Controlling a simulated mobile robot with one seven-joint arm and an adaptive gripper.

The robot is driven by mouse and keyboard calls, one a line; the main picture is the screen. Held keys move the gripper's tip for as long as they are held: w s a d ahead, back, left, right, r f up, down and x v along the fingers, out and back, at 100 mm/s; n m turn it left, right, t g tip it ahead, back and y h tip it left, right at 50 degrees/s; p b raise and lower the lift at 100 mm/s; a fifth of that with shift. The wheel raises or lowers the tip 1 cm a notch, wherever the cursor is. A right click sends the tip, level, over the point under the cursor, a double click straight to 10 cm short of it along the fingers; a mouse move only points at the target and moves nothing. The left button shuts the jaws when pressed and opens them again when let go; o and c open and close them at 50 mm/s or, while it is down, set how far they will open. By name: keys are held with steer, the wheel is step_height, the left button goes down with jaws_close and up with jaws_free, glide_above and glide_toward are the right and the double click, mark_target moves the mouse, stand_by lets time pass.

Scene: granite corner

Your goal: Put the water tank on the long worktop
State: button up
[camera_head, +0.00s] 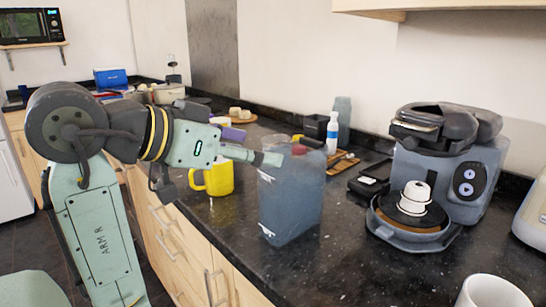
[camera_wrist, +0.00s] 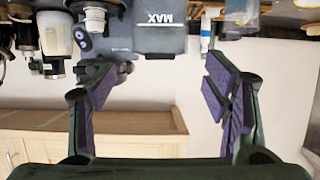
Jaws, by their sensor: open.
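The water tank (camera_head: 290,205), a translucent blue-grey container, stands upright on the dark granite worktop (camera_head: 350,265), near its front edge. The wrist view, which is upside down, shows a blue-grey tank marked MAX (camera_wrist: 160,38) beyond the fingertips. My gripper (camera_head: 268,158) reaches in from the left at the tank's upper part. In the wrist view my gripper (camera_wrist: 165,72) has its purple-padded fingers wide apart, with nothing held between them. The head view does not clearly show whether a finger touches the tank.
A yellow mug (camera_head: 214,178) stands left of the tank, below my arm. A coffee machine (camera_head: 440,165) stands to the right, with a white mug (camera_head: 492,292) in front. A bottle (camera_head: 332,132) stands behind. Some worktop between tank and mug is clear.

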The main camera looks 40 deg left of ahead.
steer(key=shift+v, duration=1.5)
